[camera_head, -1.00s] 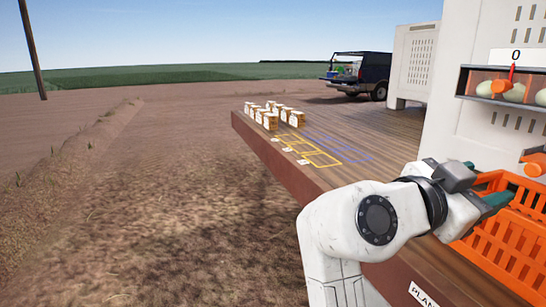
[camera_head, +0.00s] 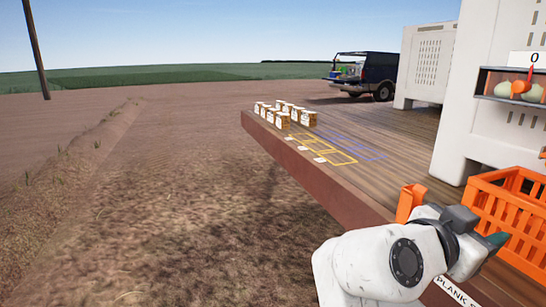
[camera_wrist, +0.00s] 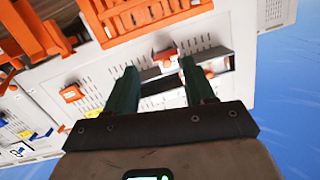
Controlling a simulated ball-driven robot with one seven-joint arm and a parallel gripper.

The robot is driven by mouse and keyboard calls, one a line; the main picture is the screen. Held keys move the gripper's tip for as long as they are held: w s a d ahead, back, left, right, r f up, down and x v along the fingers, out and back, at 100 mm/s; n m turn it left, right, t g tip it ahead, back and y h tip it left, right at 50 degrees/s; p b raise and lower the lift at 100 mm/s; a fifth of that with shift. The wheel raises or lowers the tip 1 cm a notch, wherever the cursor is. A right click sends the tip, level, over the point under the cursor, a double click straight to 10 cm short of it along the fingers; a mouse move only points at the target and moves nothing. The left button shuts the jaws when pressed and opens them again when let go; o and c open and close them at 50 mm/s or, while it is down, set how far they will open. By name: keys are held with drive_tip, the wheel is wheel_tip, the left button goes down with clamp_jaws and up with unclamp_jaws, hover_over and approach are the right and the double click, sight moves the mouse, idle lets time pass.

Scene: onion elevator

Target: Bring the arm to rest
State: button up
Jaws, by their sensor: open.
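My gripper (camera_wrist: 158,88) shows in the wrist view with its two green fingers apart and nothing between them. In the head view my gripper (camera_head: 498,240) is at the lower right, in front of the orange crate, with only a green fingertip visible. My white arm reaches in from the bottom of the head view, beside the deck's front edge.
An orange crate (camera_head: 493,205) stands on the wooden deck (camera_head: 400,165) at the right. A white bin wall (camera_head: 455,140) with a slot of onions (camera_head: 533,93) rises behind it. Several small boxes (camera_head: 282,121) stand at the deck's far end. Open ground lies left.

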drive_tip(key=s+d+f+n+g+y, duration=0.15)
drive_tip(key=s+f+n+y, duration=0.3)
drive_tip(key=f, duration=0.95)
drive_tip(key=s+d+f+n+y, duration=0.3)
drive_tip(key=s+f+n, duration=0.15)
drive_tip(key=f, duration=0.85)
drive_tip(key=s+a+f+n+g+y, duration=0.2)
drive_tip(key=s+a+f+y, duration=0.1)
drive_tip(key=s+f, duration=0.4)
drive_tip(key=s+a+f+n+g+y, duration=0.2)
drive_tip(key=s+f, duration=0.6)
drive_tip(key=s, duration=0.5)
drive_tip(key=shift+a+n+y+p, duration=0.35)
drive_tip(key=shift+a+n+y, duration=0.35)
drive_tip(key=shift+a+y, duration=0.45)
